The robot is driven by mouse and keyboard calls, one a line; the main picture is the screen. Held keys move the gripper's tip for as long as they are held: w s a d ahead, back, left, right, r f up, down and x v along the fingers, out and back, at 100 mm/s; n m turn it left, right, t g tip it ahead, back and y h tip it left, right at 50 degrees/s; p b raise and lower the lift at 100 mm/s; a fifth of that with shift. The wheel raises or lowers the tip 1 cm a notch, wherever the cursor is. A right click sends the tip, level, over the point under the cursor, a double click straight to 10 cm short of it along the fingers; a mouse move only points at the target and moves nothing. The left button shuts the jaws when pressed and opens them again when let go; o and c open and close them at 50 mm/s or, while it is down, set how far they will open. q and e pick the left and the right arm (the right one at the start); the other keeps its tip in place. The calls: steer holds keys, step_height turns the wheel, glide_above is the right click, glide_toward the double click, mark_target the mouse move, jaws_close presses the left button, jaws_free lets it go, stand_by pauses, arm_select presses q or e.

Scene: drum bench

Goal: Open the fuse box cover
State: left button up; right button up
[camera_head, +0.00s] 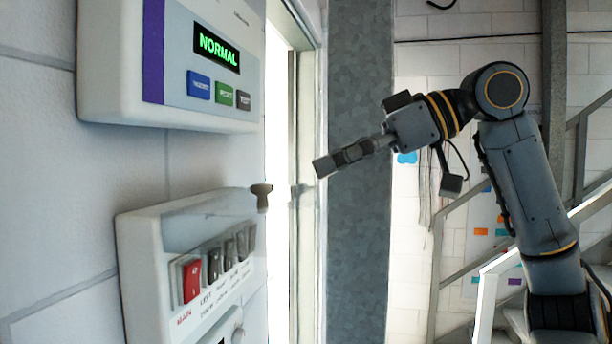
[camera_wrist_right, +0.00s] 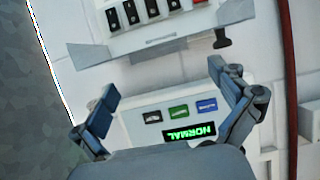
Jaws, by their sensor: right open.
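The fuse box (camera_head: 140,262) is a white box low on the left wall, with a red switch and several dark switches. Its translucent cover (camera_head: 195,222) stands out from the box above the switches, so it appears raised. The wrist view shows the cover (camera_wrist_right: 150,32) and the dark knob (camera_wrist_right: 221,38) upside down. My right gripper (camera_head: 322,167) is right of the knob and apart from it. In the wrist view its fingers (camera_wrist_right: 167,95) are spread and empty. My left gripper is not in view.
A white panel (camera_head: 105,60) with a green NORMAL display (camera_head: 217,47) is fixed above the fuse box. A grey column (camera_head: 360,240) stands behind my gripper. A red pipe (camera_wrist_right: 289,80) runs along the right in the wrist view. A stair rail is at far right.

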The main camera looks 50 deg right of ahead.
steer(key=v, duration=0.7)
steer(key=shift+s, duration=0.15)
